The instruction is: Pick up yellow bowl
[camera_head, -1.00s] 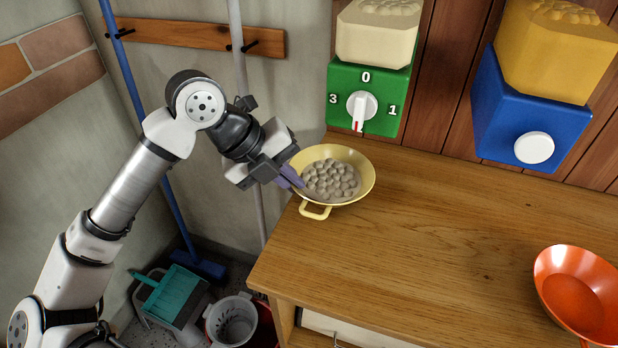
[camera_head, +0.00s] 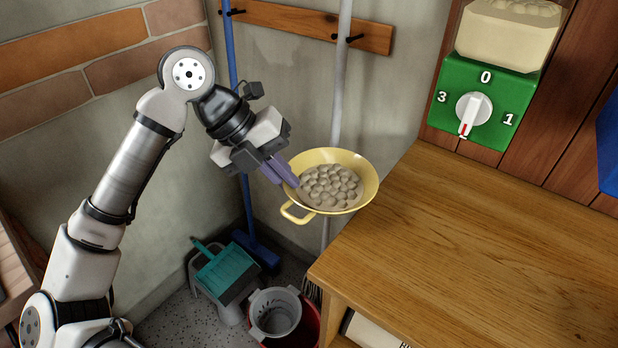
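The yellow bowl (camera_head: 366,186) is full of roundish grey-beige lumps and has a small loop handle at its lower left. It is in the air, roughly level, just beyond the left edge of the wooden counter. My gripper (camera_head: 287,177) is at the bowl's left rim, with its purple fingers shut on the rim. The exact contact at the fingertips is partly hidden.
The wooden counter (camera_head: 470,265) is clear in view. A green dispenser (camera_head: 500,85) with a white dial hangs above its back. Below stand a grey basket (camera_head: 275,313) and a teal dustpan (camera_head: 226,275). A blue-handled broom (camera_head: 258,248) leans behind.

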